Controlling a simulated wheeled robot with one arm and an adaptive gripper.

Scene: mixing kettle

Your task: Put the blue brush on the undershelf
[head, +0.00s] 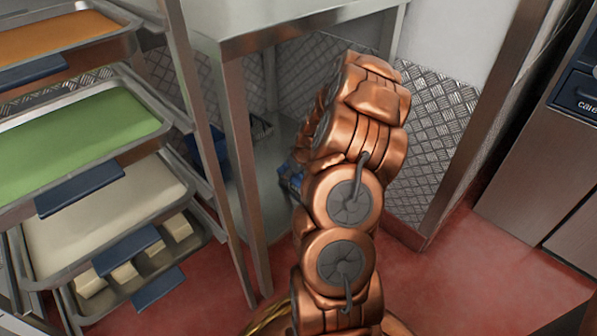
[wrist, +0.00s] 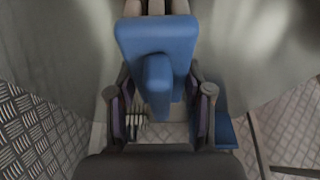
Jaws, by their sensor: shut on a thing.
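The blue brush (wrist: 157,38) fills the upper middle of the wrist view, its broad block towards the top and a narrower blue part towards me. My gripper (wrist: 158,98) is shut on the narrower part, with one dark finger on each side. In the head view my copper arm reaches in under the steel table and hides most of the gripper. A small bit of blue (head: 291,176) shows at the arm's left edge; I cannot tell which part it is. The grey undershelf (head: 268,190) shows below the tabletop, left of my arm.
A blue object (head: 211,157) sits on the left part of the undershelf, behind the table leg (head: 240,160). A rack of trays (head: 80,140) with dark blue handles stands at the left. The red floor is open at the right.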

